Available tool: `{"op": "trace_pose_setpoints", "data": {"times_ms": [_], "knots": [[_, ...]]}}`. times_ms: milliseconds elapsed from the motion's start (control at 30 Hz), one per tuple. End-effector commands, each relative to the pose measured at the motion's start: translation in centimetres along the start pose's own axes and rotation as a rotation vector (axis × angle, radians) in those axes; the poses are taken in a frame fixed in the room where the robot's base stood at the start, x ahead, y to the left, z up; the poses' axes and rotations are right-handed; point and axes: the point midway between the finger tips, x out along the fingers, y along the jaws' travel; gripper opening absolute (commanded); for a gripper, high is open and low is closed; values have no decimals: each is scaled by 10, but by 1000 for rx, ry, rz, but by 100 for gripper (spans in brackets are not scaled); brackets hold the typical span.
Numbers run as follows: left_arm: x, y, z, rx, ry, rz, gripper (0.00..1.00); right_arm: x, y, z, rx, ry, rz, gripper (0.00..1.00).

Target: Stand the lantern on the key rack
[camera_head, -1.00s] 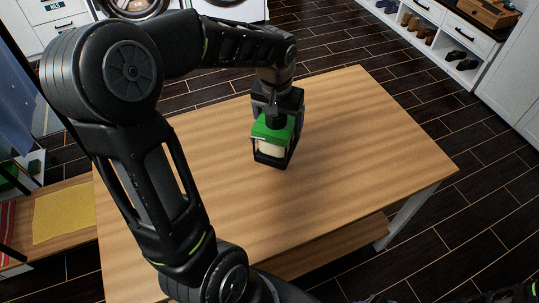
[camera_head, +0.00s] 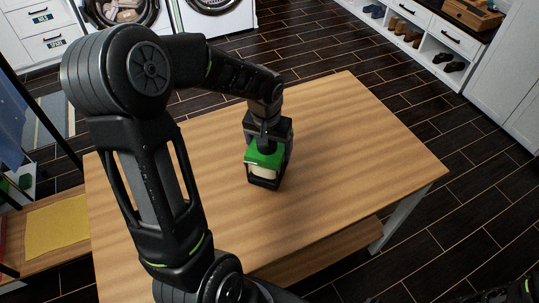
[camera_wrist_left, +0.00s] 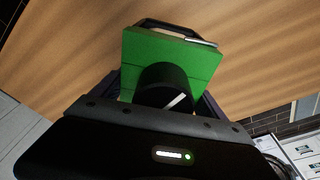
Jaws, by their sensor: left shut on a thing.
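The lantern has a green top, a cream body and a dark frame. It shows near the middle of the head view (camera_head: 264,158), over the wooden table (camera_head: 340,150). My left gripper (camera_head: 268,142) comes down on it from above and is shut on its top part. In the left wrist view the green top (camera_wrist_left: 175,50) lies between the dark fingers of my left gripper (camera_wrist_left: 165,92). I cannot tell whether the lantern's base touches the table. I cannot make out a key rack. My right gripper is not in view.
The tabletop is clear around the lantern. A low bench with a yellow cloth (camera_head: 57,225) stands at the left. Washing machines (camera_head: 215,18) stand at the back. A white shoe cabinet (camera_head: 425,55) with a wooden box (camera_head: 473,13) stands at the back right.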

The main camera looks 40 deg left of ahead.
Motion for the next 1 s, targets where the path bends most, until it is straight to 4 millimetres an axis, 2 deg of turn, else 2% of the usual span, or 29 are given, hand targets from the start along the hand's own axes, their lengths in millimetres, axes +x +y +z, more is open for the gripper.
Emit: {"op": "trace_pose_setpoints", "data": {"times_ms": [300,733,767,933,1000], "knots": [[33,0,5,2,-1,0,11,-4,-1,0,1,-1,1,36],[40,0,6,1,2,1,11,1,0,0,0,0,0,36],[40,0,6,1,-1,0,85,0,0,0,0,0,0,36],[39,0,6,1,-1,0,99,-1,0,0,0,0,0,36],[39,0,6,1,-1,0,100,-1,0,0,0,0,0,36]]}}
